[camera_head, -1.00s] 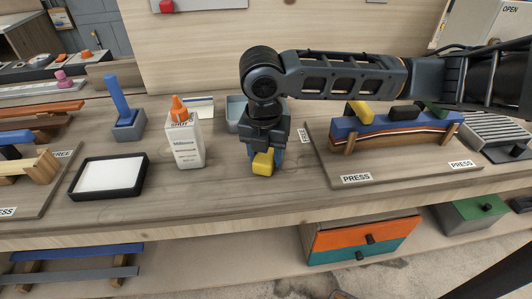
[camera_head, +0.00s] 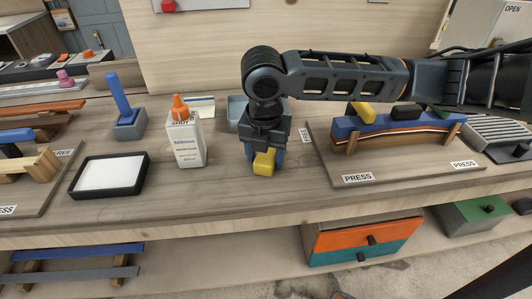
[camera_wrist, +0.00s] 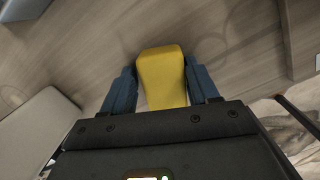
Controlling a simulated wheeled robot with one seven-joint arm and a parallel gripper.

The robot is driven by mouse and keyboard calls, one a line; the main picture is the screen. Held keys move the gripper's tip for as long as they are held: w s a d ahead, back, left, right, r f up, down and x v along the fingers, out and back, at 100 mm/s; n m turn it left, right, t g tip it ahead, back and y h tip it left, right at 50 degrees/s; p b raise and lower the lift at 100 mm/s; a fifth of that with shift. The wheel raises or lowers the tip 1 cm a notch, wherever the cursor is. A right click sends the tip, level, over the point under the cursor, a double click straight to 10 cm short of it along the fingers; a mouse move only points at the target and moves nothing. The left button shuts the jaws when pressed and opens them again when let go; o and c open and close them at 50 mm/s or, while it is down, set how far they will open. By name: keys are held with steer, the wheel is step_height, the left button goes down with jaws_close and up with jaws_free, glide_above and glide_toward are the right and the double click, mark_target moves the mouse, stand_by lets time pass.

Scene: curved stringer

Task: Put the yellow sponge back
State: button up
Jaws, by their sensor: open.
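The yellow sponge (camera_head: 264,163) is at the worktop, between the two blue fingers of my gripper (camera_head: 265,157). The wrist view shows the yellow sponge (camera_wrist: 162,78) between the fingers of my gripper (camera_wrist: 161,88), with a narrow gap on the left; contact on the right is hard to tell. My gripper is open and points down. A grey-blue open container (camera_head: 236,110) stands just behind the gripper, partly hidden by it. Whether the sponge's underside rests on the wood is hard to tell.
A white glue bottle with an orange cap (camera_head: 186,140) stands left of my gripper. Further left are a black-rimmed white tray (camera_head: 108,175) and a blue-handled tool in a holder (camera_head: 124,110). A press board (camera_head: 345,178) with a clamped curved piece lies right. The front worktop is clear.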

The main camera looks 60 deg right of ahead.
mark_target(265, 158)
step_height(265, 158, up, 12)
steer(key=a+p, duration=0.1)
steer(key=p, duration=0.1)
steer(key=w+a+r+m+t+y, duration=0.3)
steer(key=w+a+r+t+y, duration=0.1)
steer(key=a, duration=0.6)
steer(key=w+a+r+m+t+y, duration=0.3)
steer(key=w+a+r+t+y, duration=0.15)
steer(key=a, duration=0.55)
steer(key=w+a+r+m+t+y, duration=0.3)
steer(key=w+a+t, duration=0.1)
steer(key=a, duration=0.6)
steer(key=s+d+f+m+t+h, duration=0.2)
steer(key=s+f+m+h, duration=0.3)
steer(key=s+f+m, duration=0.25)
steer(key=s+d+f+m+t+h, duration=0.2)
steer(key=s+f+m+h, duration=0.2)
steer(key=s+f+m, duration=0.35)
steer(key=s+d+f+n+g, duration=0.1)
steer(key=s+d, duration=0.3)
steer(key=s, duration=0.6)
steer(key=s+d+f+n+g+h, duration=0.1)
steer(key=s+d+f+n, duration=0.1)
steer(key=s, duration=0.9)
steer(key=shift+s+d+f, duration=0.25)
steer(key=shift+d+f, duration=0.4)
steer(key=shift+d, duration=0.3)
